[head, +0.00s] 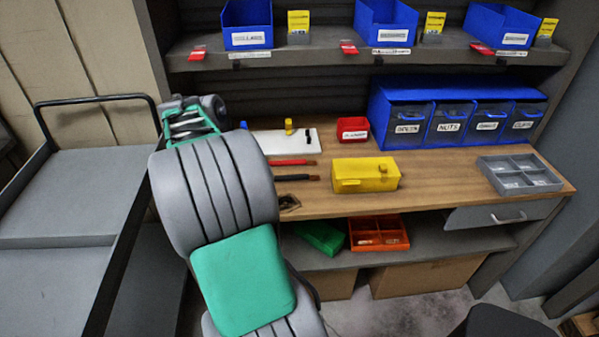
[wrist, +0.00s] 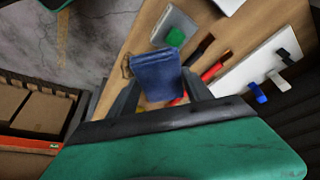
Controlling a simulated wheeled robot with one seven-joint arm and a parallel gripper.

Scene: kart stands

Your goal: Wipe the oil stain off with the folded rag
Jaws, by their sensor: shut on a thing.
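My gripper (wrist: 160,88) is shut on the folded rag (wrist: 155,70), a dark blue pad held between the two dark fingers in the wrist view. The rag is over the wooden bench top, close to its front edge; I cannot tell whether it touches the wood. A dark, brownish patch (head: 290,203), which looks like the oil stain, lies near the bench's front edge in the head view, just right of my arm. A brown mark (wrist: 127,66) shows beside the rag in the wrist view. In the head view my arm hides the gripper and rag.
A red and a black tool (head: 297,178) lie on the bench (head: 440,180) behind the patch. A yellow box (head: 366,175) stands to the right. A white board (head: 285,140), a red bin (head: 352,130) and blue drawers (head: 455,85) are farther back. A grey tray (head: 520,174) sits far right.

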